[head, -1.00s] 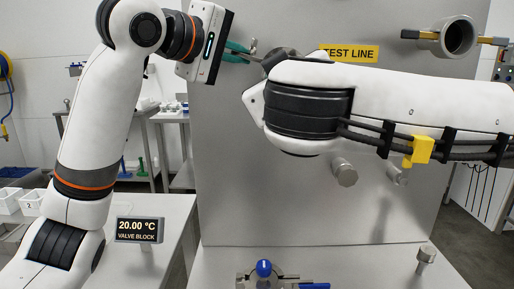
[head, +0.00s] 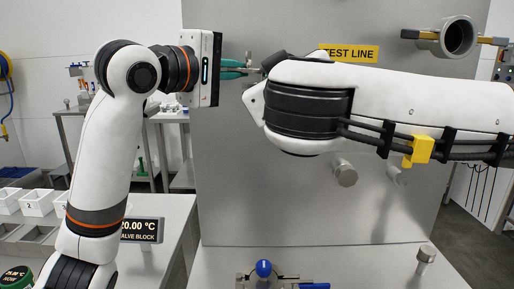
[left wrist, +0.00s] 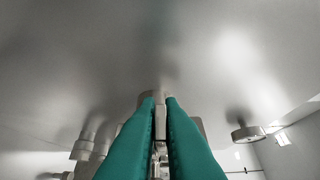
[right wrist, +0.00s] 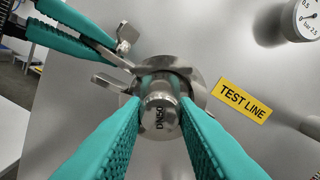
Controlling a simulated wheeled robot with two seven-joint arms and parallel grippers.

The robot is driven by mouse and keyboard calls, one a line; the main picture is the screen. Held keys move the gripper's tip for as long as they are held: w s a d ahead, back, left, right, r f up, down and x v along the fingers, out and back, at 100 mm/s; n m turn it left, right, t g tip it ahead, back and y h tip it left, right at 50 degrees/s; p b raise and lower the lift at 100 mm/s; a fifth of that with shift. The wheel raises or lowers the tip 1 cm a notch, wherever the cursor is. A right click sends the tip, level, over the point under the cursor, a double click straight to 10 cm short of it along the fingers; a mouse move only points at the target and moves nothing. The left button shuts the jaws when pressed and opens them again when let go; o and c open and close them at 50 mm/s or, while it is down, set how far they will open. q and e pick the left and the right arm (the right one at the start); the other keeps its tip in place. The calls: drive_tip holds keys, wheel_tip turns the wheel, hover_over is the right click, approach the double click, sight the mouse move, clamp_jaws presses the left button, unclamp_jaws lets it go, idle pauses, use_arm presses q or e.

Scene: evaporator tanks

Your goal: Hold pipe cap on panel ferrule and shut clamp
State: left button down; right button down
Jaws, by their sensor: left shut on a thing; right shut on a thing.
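The pipe cap (right wrist: 160,115), marked DN50, sits at the panel ferrule, left of the TEST LINE label. My right gripper (right wrist: 160,122) is shut on it; in the head view my right arm hides most of this spot. A metal clamp (right wrist: 190,80) lies around the cap's rim, with one lug (right wrist: 106,83) sticking out left and a wing-like metal part (right wrist: 128,35) above it. My left gripper (head: 248,70) reaches in level from the left and is shut on a metal part of the clamp (left wrist: 160,122). Whether the clamp is fully closed cannot be told.
The yellow TEST LINE label (head: 350,54) is on the grey panel (head: 225,180). An open pipe stub (head: 456,37) is at upper right, a gauge (right wrist: 307,20) near the label. Metal knobs (head: 344,172) project below my right arm. A blue-knobbed fitting (head: 264,269) stands on the bench.

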use_arm(q)
drive_tip(key=shift+s+d+f, duration=0.1)
drive_tip(key=shift+d+f, duration=0.15)
drive_tip(key=shift+f, duration=0.25)
drive_tip(key=c, duration=1.5)
unclamp_jaws()
drive_tip(key=shift+d+f, duration=0.1)
